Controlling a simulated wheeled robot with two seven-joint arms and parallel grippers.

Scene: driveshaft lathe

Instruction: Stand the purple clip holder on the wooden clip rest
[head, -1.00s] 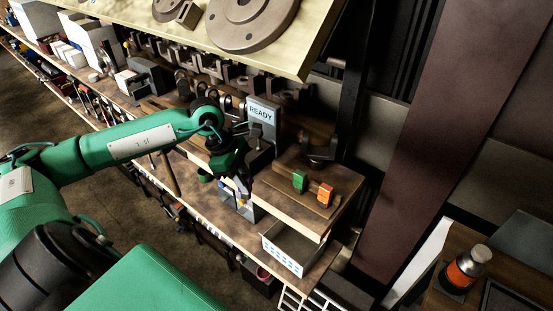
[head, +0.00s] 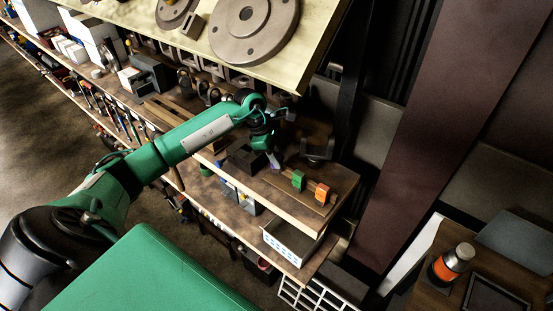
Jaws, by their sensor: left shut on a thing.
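The purple clip holder (head: 275,164) is a small piece at the fingertips of my left gripper (head: 270,156) in the head view. The gripper is shut on it, over the upper wooden shelf. The wooden clip rest (head: 309,192) is a low strip on that shelf. A green clip holder (head: 298,180) and an orange clip holder (head: 322,193) stand on it. The purple one is at the left end of this row, beside the green one. I cannot tell whether it touches the rest. My right gripper is not in view.
A dark block (head: 245,159) sits on the shelf left of the gripper. A dark metal bracket (head: 318,148) stands behind the clip row. A white bin (head: 290,241) is below the shelf. A sloped panel with round discs (head: 254,24) overhangs the back.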

